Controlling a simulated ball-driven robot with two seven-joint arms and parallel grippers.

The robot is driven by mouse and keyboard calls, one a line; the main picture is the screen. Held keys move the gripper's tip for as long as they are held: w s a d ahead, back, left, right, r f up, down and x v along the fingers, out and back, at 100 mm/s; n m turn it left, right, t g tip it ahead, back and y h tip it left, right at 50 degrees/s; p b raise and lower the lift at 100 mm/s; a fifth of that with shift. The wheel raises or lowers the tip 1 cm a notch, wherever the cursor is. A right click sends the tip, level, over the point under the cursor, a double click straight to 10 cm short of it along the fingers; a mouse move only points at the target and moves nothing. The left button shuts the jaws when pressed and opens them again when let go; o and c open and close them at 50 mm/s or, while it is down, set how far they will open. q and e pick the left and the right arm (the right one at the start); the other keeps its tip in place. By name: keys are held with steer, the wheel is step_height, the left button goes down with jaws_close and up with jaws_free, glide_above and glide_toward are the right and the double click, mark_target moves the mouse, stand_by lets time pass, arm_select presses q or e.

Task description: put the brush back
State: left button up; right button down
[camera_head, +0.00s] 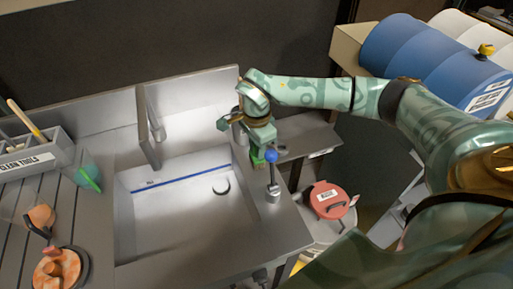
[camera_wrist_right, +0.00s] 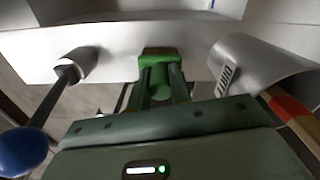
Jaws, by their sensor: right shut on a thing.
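My right gripper (camera_head: 258,148) is over the right rim of the metal sink (camera_head: 185,225), beside a lever with a blue ball knob (camera_head: 270,156). It is shut on a bright green thing, which I take for the brush (camera_wrist_right: 161,84); only a small green part of it shows below the gripper in the head view (camera_head: 257,160). In the right wrist view the brush has a brownish, bristle-like end and sits between the fingers. A labelled metal cup (camera_wrist_right: 250,62) stands to its right there, with a red and wooden handle in it. My left gripper is not in view.
The blue-knobbed lever stands close to the gripper. A faucet (camera_head: 148,125) rises behind the sink. A red-lidded bin (camera_head: 330,200) stands right.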

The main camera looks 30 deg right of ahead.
steer(key=shift+f, duration=0.15)
steer(key=c, duration=1.3)
jaws_free()
steer(key=shift+o, duration=0.2)
step_height(320, 180, up, 12)
steer(key=p, duration=0.2)
steer(key=shift+r, duration=0.2)
